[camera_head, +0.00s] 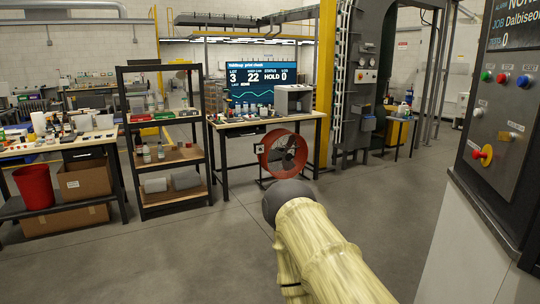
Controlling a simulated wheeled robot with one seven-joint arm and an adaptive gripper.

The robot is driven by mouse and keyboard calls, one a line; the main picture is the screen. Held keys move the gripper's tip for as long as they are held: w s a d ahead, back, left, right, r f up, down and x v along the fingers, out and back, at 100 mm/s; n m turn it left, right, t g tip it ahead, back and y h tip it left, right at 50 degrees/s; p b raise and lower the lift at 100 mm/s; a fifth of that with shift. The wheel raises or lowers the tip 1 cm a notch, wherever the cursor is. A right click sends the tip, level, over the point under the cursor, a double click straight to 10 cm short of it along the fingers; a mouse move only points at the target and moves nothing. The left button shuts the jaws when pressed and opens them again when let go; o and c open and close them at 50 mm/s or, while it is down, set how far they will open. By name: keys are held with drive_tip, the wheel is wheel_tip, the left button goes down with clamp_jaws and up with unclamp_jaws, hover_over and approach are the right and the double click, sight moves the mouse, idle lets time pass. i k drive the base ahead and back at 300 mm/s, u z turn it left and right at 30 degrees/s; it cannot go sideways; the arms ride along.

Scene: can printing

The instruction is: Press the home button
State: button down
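A dark control panel (508,120) stands at the right edge, partly cut off by the frame. Its upper row has a green button (486,75), a red button (503,78) and a blue button (522,81). Below are a grey knob or button (478,112), a pale button (507,136) and a red emergency stop on a yellow ring (484,154). The small labels are too blurred to tell which is the home button. My arm, in a pale yellow sleeve, rises from the bottom right to a dark rounded end, left of and apart from the panel. No gripper fingers show.
A screen (264,86) hangs behind a workbench (235,124) with a red round fan (283,153) in front. A black shelf (165,158), a cluttered table (62,146) and a red bin (37,187) stand at left. The grey floor (195,255) in front is clear.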

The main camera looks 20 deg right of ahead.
sight(477, 112)
drive_tip(key=u, duration=0.3)
drive_tip(key=i, duration=1.6)
drive_tip(key=z, duration=0.45)
drive_tip(key=i, duration=1.35)
drive_tip(key=z, duration=1.5)
drive_tip(key=i, duration=0.7)
drive_tip(key=z, duration=0.65)
